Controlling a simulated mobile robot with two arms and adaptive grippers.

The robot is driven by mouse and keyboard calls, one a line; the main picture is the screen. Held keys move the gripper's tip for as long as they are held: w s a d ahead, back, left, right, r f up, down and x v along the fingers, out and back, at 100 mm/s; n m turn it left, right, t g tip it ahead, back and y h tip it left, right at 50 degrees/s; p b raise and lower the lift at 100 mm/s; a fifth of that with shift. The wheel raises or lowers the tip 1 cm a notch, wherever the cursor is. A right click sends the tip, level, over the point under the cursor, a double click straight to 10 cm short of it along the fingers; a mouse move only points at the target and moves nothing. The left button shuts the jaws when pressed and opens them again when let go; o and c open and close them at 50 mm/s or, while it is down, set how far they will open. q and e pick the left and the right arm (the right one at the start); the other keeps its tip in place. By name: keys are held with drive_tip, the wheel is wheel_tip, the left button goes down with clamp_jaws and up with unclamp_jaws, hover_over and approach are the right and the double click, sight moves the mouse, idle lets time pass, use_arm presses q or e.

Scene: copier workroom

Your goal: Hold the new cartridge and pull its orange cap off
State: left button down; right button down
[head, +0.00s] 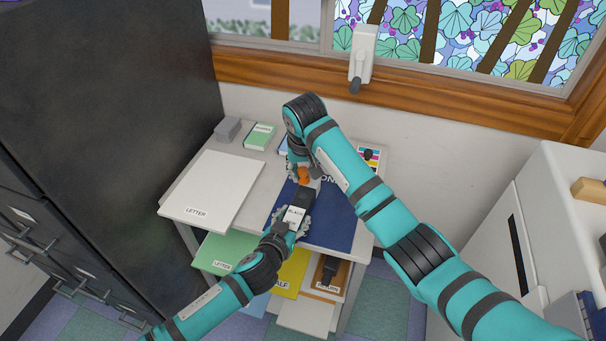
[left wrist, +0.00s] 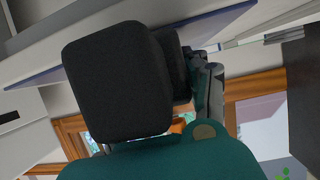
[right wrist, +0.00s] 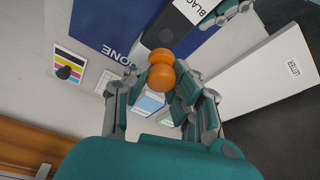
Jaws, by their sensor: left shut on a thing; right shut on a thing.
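The new cartridge (head: 302,195) is black with a white label reading BLACK. My left gripper (head: 296,220) is shut on it and holds it above the table. In the left wrist view its dark body (left wrist: 115,80) fills the middle and hides most of the fingers. The orange cap (head: 303,175) is at the cartridge's far end; in the right wrist view it shows as two rounded orange parts (right wrist: 161,76). My right gripper (right wrist: 160,88) is shut on the cap. The cap lies close to the cartridge's black end (right wrist: 155,38); I cannot tell whether they touch.
A dark blue mat or folder (head: 333,222) lies beneath the grippers. A white LETTER stack (head: 212,188) is to the left, with a green-white box (head: 260,136) and grey block (head: 228,129) behind. Coloured paper fills the lower shelves. A dark cabinet (head: 100,110) stands close at left.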

use_arm(q)
drive_tip(key=c, duration=0.5)
unclamp_jaws()
drive_tip(key=shift+c, duration=0.2)
drive_tip(key=shift+s, duration=0.1)
